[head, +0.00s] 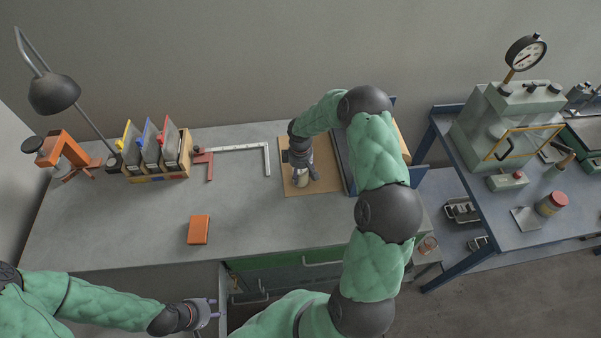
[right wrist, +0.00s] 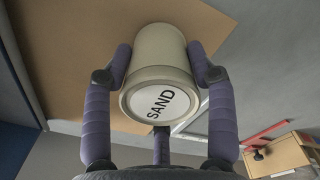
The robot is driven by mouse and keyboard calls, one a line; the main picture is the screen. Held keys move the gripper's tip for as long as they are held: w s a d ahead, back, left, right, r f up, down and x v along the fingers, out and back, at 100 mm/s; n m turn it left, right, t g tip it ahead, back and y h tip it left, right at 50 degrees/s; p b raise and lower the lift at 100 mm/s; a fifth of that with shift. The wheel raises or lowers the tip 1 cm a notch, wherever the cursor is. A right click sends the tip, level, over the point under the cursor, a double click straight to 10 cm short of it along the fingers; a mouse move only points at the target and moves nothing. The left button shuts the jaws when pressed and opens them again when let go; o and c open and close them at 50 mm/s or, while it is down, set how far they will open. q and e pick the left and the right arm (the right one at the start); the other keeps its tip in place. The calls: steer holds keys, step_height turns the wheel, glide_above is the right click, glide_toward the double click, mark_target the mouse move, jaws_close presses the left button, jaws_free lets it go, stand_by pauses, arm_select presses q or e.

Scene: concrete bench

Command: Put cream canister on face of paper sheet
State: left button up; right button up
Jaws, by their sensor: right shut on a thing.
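The cream canister (right wrist: 160,65) has a white end label reading "SAND", seen in the right wrist view. My right gripper (right wrist: 165,85) is shut on it, with fingers on both sides. In the head view the canister (head: 302,180) is partly hidden under my right gripper (head: 304,172). It is over the brown paper sheet (head: 290,190), which also fills the background in the right wrist view (right wrist: 70,60). I cannot tell whether the canister touches the sheet. My left gripper (head: 214,309) is empty and open, low in front of the bench.
An orange box (head: 198,230), file rack (head: 158,165) and lamp (head: 55,94) are further left. The front bench middle is clear.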

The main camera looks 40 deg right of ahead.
steer(key=shift+f, duration=0.1)
steer(key=o, duration=1.5)
steer(key=shift+f, duration=0.1)
step_height(320, 180, up, 12)
steer(key=shift+r+p, duration=0.2)
steer(key=shift+p, duration=0.5)
